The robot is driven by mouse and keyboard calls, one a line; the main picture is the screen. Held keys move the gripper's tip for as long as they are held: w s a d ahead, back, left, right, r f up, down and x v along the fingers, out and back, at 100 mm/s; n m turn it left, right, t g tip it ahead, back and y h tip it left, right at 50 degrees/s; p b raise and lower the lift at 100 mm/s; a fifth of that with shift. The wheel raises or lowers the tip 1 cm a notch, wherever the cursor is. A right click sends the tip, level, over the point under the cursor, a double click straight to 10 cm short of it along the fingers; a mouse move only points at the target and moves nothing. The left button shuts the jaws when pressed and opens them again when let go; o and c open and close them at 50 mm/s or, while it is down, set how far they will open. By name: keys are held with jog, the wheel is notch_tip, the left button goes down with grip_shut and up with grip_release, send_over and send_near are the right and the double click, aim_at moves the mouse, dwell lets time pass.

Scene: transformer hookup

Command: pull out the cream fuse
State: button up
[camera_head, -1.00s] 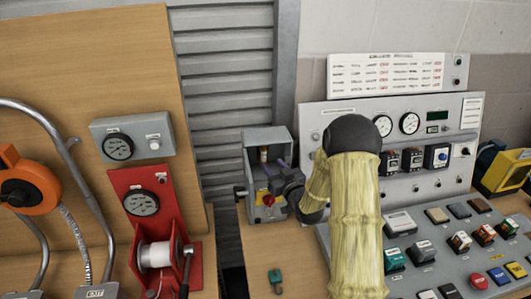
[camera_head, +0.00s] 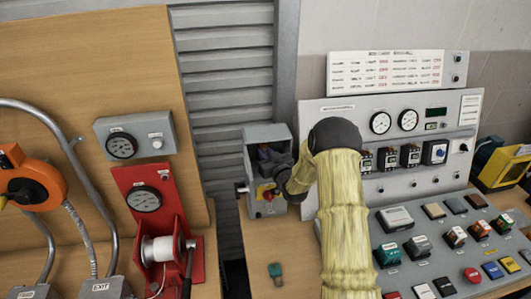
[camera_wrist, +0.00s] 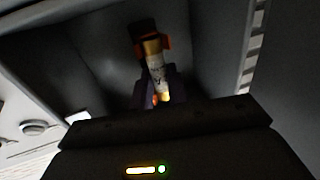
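The cream fuse (camera_wrist: 156,62) stands in a dark holder with an orange-brown clip at its upper end, inside the open grey box (camera_head: 252,134). In the head view my gripper (camera_head: 270,163) reaches into this box from the right and hides the fuse. In the wrist view the purplish fingers of my gripper (camera_wrist: 157,92) lie on both sides of the fuse's lower part. It is too dark to tell whether they touch or grip it. A red switch on a yellow plate (camera_head: 268,192) is low in the box.
A control panel (camera_head: 340,115) with gauges and a sloped desk of coloured blocks (camera_head: 400,220) stand to the right. A teal piece (camera_head: 275,271) lies on the wooden bench (camera_head: 252,235). A red reel stand (camera_head: 150,190) is to the left.

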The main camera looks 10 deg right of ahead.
grip_shut()
jog(key=shift+s, duration=0.2)
jog(key=shift+s, duration=0.3)
jog(key=shift+s+b, duration=0.7)
jog(key=shift+s, duration=0.45)
dwell(0.4)
jog(key=s+b, duration=0.1)
jog(key=s, duration=0.4)
jog(key=shift+b, duration=0.35)
dwell(0.4)
